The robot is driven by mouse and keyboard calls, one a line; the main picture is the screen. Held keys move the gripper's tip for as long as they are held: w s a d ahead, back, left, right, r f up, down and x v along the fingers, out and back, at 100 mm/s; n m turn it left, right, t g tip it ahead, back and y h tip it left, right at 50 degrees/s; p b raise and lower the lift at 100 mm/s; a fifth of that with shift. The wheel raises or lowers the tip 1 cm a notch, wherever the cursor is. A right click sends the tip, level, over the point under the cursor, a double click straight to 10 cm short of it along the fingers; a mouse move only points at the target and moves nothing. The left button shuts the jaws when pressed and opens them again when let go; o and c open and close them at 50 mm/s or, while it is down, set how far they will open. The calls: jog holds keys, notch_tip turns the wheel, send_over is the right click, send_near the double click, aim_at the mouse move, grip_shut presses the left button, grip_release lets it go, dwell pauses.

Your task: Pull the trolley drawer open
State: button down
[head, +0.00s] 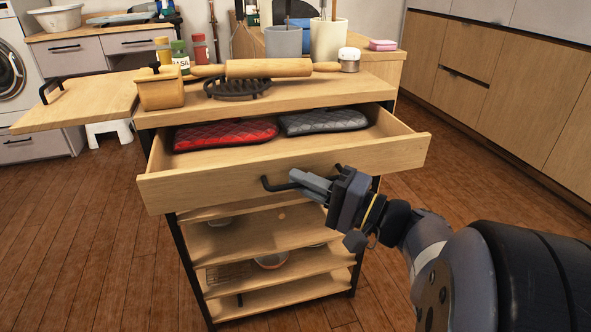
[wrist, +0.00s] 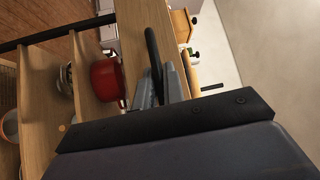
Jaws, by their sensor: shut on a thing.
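The trolley drawer (head: 290,172) stands pulled out from the wooden trolley (head: 372,85) in the head view. A red quilted mitt (head: 225,134) and a grey quilted mitt (head: 323,121) lie inside it. The black bar handle (head: 277,186) is on the drawer front, and it also shows in the wrist view (wrist: 152,50). My gripper (head: 305,181) is at the handle, shut on it. In the wrist view my gripper's fingers (wrist: 160,88) close around the handle bar. The fingers hide part of the handle.
A rolling pin (head: 268,68), wooden box (head: 161,90), black trivet (head: 237,88) and several jars stand on the trolley top. Lower shelves hold a bowl (head: 271,261) and a red pot (wrist: 107,80). The wooden floor (head: 75,235) is free around the trolley; cabinets line the right.

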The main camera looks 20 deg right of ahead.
jog(key=shift+s, duration=1.65)
jog(key=c, duration=1.5)
grip_release()
jog(key=shift+d, duration=0.1)
jog(key=p+v, duration=0.1)
jog(key=v, duration=0.9)
jog(key=shift+s, duration=0.3)
jog(key=shift+d+f, duration=0.1)
jog(key=shift+d, duration=0.05)
jog(key=b+x, duration=0.1)
jog(key=x, duration=0.9)
jog(key=shift+w+a, duration=0.25)
jog(key=shift+w, duration=0.05)
